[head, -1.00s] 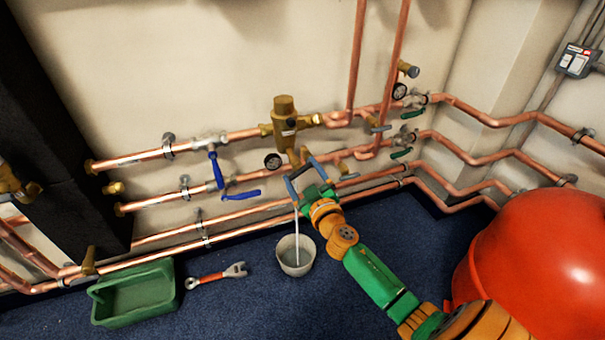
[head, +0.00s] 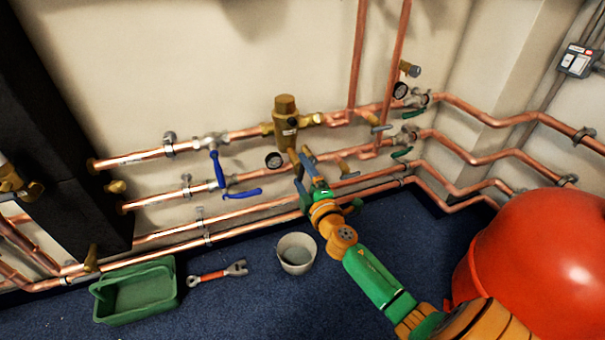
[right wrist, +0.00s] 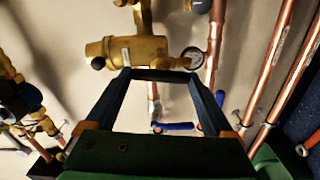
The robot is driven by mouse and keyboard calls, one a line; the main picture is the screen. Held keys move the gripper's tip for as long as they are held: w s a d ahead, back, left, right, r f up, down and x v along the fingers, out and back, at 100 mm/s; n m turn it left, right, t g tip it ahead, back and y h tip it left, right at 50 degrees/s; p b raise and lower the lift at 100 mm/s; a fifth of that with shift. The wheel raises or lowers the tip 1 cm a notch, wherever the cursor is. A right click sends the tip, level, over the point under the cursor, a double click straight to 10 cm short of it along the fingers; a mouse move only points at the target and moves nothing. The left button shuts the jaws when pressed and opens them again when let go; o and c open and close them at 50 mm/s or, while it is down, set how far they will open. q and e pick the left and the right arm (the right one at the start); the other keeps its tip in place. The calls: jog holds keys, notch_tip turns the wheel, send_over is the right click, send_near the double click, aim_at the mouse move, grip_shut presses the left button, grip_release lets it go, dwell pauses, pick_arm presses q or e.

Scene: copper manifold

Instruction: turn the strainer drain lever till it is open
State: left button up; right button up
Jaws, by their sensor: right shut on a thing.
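My right gripper (head: 303,156) is at the short brass branch (head: 293,155) below the upright brass valve body (head: 286,122) on the wall pipes. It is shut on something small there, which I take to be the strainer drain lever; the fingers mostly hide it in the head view. In the right wrist view the two dark fingers (right wrist: 160,75) reach to a dark bar across their tips, just below a brass body (right wrist: 142,50). The lever's angle cannot be told. A light bucket (head: 297,253) stands on the floor below, with no stream visible above it. My left gripper is not in view.
A green tray (head: 165,295) and a wrench (head: 218,273) lie on the blue floor. A large red vessel (head: 545,260) stands at the right.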

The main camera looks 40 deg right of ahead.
jog(key=shift+f+n, duration=0.2)
jog(key=shift+n, duration=0.9)
jog(key=o, duration=1.1)
jog(key=shift+s, duration=0.1)
jog(key=shift+s+a, duration=0.1)
jog(key=shift+s, duration=0.3)
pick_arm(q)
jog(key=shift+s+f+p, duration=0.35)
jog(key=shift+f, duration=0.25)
pick_arm(e)
jog(key=v, duration=0.6)
jog(key=shift+s, duration=0.15)
